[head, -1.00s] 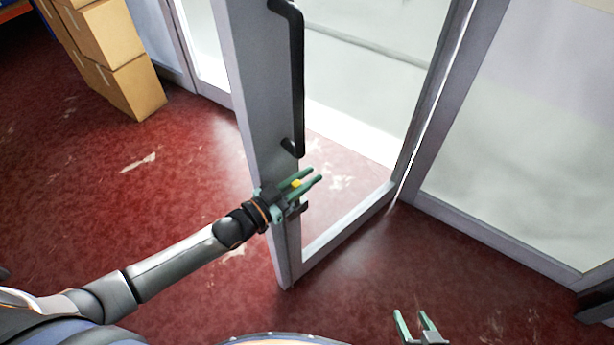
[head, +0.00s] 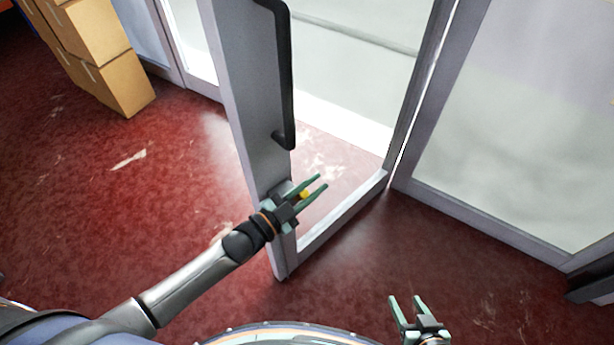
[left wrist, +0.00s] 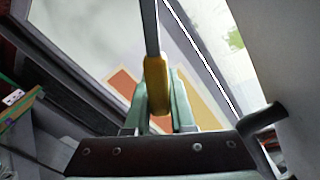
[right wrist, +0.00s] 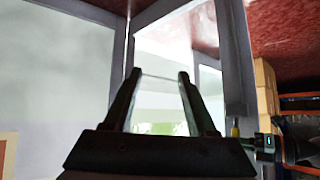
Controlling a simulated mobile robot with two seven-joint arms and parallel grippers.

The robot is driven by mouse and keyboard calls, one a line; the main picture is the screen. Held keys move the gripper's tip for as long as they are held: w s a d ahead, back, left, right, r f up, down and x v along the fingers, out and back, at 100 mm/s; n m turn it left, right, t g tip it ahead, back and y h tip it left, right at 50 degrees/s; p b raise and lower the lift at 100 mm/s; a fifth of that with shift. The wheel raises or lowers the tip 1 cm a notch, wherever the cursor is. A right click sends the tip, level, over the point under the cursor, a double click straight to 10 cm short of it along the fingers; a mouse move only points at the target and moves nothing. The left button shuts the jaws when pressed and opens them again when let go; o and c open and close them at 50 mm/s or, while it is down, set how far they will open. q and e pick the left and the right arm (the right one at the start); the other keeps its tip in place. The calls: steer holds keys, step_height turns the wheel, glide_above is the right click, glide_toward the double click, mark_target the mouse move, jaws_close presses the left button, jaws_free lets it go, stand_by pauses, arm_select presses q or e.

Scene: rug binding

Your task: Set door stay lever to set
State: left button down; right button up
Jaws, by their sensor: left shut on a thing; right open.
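The door stay lever shows as a grey rod with a yellow grip (left wrist: 157,85) in the left wrist view. The yellow grip also shows small in the head view (head: 304,194), low on the edge of the open glass door (head: 255,150). My left gripper (head: 320,182) is shut on this yellow grip, with one finger on each side of it. The lever's mount is mostly hidden behind my left gripper in the head view. My right gripper (head: 406,298) is open and empty, low in front of the door, away from the lever.
A black pull handle (head: 287,80) runs up the door above my left gripper. A fixed glass panel with a grey frame (head: 500,140) stands to the right. Stacked cardboard boxes (head: 95,50) stand at the far left. The red floor (head: 130,210) between is clear.

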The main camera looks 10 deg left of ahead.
arm_select(q)
steer(key=shift+s+d+f+m+b, duration=0.35)
steer(key=shift+d+f+m+b, duration=0.35)
steer(key=shift+m, duration=0.55)
steer(key=shift+s+d+f+m+b, duration=0.3)
steer(key=shift+f+m+b, duration=0.25)
steer(key=shift+f+m, duration=0.55)
steer(key=shift+s+d+f+m+b, duration=0.45)
steer(key=shift+f+m+b, duration=0.15)
steer(key=shift+m, duration=0.85)
steer(key=c, duration=0.8)
jaws_free()
steer(key=shift+o, duration=0.2)
steer(key=shift+r, duration=0.1)
